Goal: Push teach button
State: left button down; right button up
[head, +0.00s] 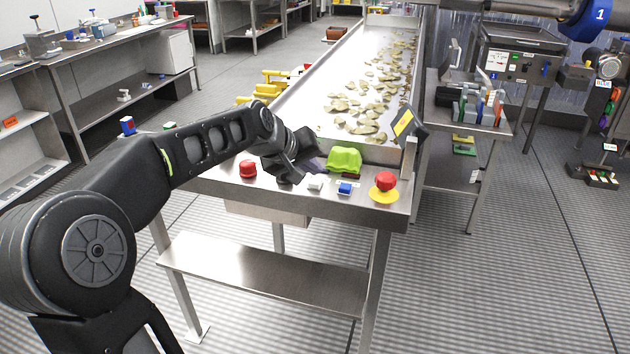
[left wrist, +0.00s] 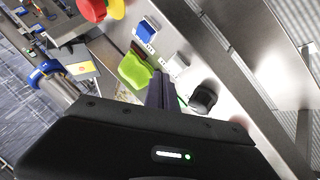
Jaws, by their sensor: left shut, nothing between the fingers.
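Several controls sit along the near end of the steel table (head: 225,190): a red button (head: 248,168), a white button (head: 316,182), a blue button (head: 345,188) and a red mushroom button (head: 384,181) on a yellow base. No label is readable, so I cannot tell which is the teach button. My left gripper (head: 310,163) is shut and empty, just above the panel beside a green cover (head: 344,159). In the left wrist view its fingers (left wrist: 160,88) point between the green cover (left wrist: 134,71) and a black knob (left wrist: 204,97), near the white button (left wrist: 178,65). Contact cannot be told.
Flat pale chips (head: 370,110) lie scattered on the long steel tray behind the controls. A small tilted screen (head: 404,123) stands at the table's right corner. The floor in front right is clear.

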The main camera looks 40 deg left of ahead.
aim_at(312, 183)
pick_arm(q)
jog(key=shift+f+b, duration=0.4)
jog(key=shift+f, duration=0.05)
jog(key=shift+f+b, duration=0.45)
dwell(0.7)
jog(key=shift+r, duration=0.1)
jog(key=shift+r+p, duration=0.75)
jog(key=shift+r, duration=0.05)
jog(key=shift+r, duration=0.1)
notch_tip(312, 183, up, 5)
jog(key=p, duration=0.4)
dwell(1.0)
